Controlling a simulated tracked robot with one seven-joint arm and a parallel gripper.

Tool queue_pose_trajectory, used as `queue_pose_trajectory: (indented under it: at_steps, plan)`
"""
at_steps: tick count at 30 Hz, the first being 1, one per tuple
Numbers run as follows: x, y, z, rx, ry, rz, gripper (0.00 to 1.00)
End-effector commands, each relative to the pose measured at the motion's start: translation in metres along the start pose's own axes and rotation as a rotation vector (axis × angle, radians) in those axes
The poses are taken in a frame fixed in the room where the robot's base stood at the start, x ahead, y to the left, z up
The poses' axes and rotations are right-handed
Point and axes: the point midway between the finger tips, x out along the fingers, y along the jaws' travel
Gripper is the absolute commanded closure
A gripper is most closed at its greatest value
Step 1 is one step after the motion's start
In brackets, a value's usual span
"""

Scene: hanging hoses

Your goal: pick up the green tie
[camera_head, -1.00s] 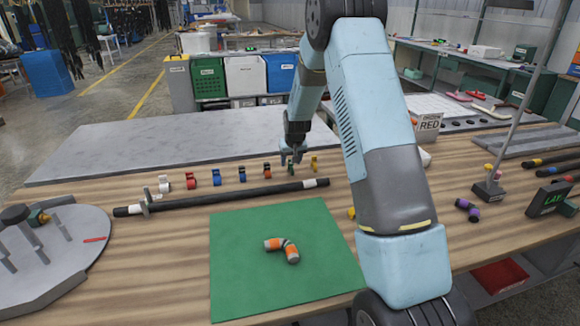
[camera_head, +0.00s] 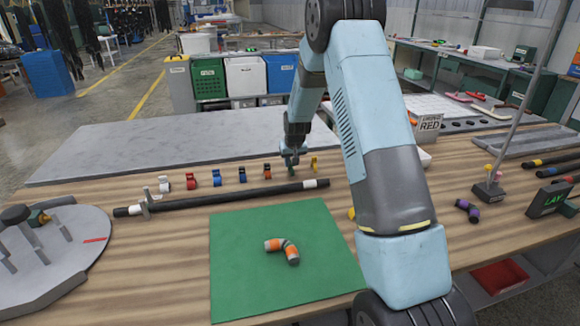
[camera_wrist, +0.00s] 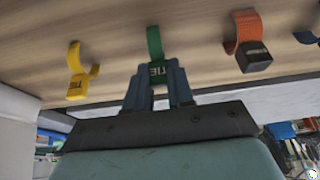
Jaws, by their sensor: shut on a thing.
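The green tie (camera_wrist: 154,44) stands up from the wooden table in the wrist view, its tag end between my gripper's fingers. My gripper (camera_wrist: 157,80) is shut on the tie's tag end. In the head view my gripper (camera_head: 291,163) is low over the row of ties at the table's middle, and only a little of the green tie (camera_head: 291,172) shows beneath the fingers. A yellow tie (camera_wrist: 77,75) and an orange tie (camera_wrist: 248,40) stand on either side in the wrist view, both apart from the fingers.
More ties, including a red one (camera_head: 190,181), stand left along the row. A long black rod (camera_head: 230,196) lies just in front. A green mat (camera_head: 235,265) holds an orange and grey hose piece (camera_head: 282,250). A grey slab (camera_head: 150,150) lies behind the row.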

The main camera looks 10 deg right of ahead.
Motion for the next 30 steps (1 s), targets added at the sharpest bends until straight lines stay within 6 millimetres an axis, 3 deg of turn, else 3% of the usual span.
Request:
queue_pose_trajectory:
  at_steps: [8,13,23,30]
  plan:
    - [-0.009,0.000,-0.004,0.000,0.002,0.000,1.00]
    - [-0.035,0.001,-0.012,0.000,0.002,0.000,1.00]
    - [-0.106,0.013,0.010,0.001,0.004,0.000,1.00]
    - [-0.141,0.025,0.046,0.000,0.001,0.000,1.00]
